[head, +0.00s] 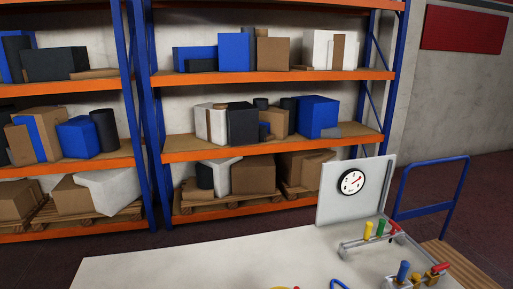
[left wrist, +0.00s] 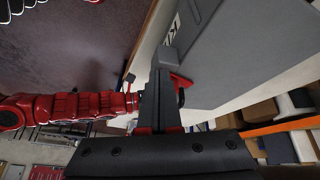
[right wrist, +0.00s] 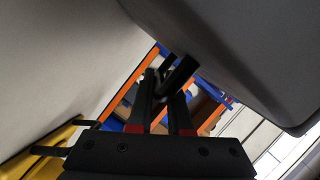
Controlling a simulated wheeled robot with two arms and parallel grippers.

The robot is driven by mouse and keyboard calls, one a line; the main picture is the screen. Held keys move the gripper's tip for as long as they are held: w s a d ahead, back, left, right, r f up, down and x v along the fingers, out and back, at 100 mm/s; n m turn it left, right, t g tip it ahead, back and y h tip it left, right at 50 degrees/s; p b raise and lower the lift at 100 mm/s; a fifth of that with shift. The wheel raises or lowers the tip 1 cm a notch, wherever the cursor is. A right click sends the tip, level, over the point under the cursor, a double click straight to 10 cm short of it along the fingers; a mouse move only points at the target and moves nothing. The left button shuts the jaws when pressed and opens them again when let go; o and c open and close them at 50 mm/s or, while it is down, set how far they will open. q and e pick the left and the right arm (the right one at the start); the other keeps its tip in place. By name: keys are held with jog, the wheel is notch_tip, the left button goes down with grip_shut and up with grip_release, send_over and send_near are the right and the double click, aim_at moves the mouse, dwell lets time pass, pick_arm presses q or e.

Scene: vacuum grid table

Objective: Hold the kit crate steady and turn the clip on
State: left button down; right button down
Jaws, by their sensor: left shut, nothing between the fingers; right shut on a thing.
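The kit crate is a grey box (left wrist: 245,55) with part of a "KI" label showing in the left wrist view. My left gripper (left wrist: 166,62) is shut and empty, its fingertips close against the crate's edge; I cannot tell if they touch. In the right wrist view a grey body (right wrist: 225,40), seemingly the crate, fills the upper right. A black clip-like bar (right wrist: 182,72) sticks out beside it. My right gripper (right wrist: 164,88) is shut on this black piece, whose far end is partly hidden by the fingers. The head view shows neither gripper nor the crate.
The pale table (head: 180,265) is mostly bare in the head view. A white panel with a round gauge (head: 351,182) stands at its right, with coloured-handled clamps (head: 380,229) in front. A blue-framed cart (head: 430,165) and loaded shelves (head: 270,145) stand behind.

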pick_arm(q)
notch_tip(320, 180, up, 6)
jog(key=shift+a, duration=0.3)
dwell(0.3)
pick_arm(e)
jog(key=c, duration=0.8)
grip_release()
jog(key=shift+o, duration=0.2)
